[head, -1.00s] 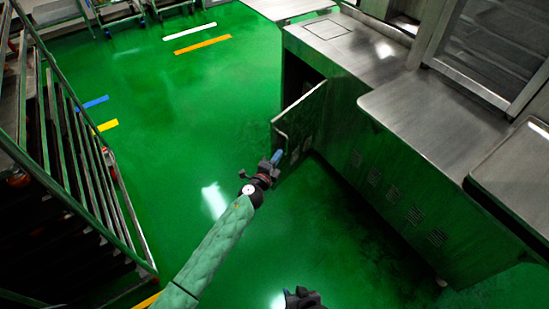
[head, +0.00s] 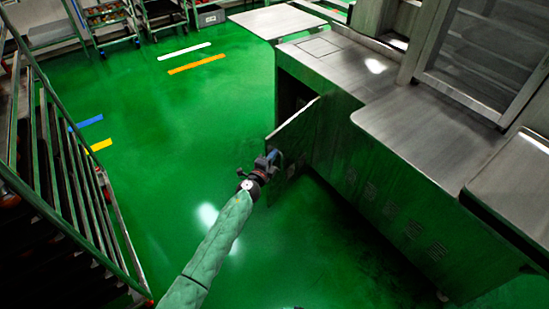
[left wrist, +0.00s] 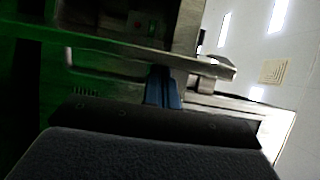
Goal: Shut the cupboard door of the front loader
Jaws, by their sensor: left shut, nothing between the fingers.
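The cupboard door (head: 293,138) of the front loader (head: 345,140) stands open, swung out from the cabinet side in the head view. The dark cupboard opening (head: 290,92) shows behind it. My left gripper (head: 272,158) is shut and empty, at the outer edge of the door; I cannot tell if it touches. In the left wrist view the blue fingertips (left wrist: 162,90) are together, close to a metal edge that runs across the picture.
A slatted rack (head: 75,170) stands along the left side. A steel worktop (head: 430,130) tops the machine on the right. A pale table (head: 275,22) and several carts stand at the back. The green floor (head: 170,130) between is clear.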

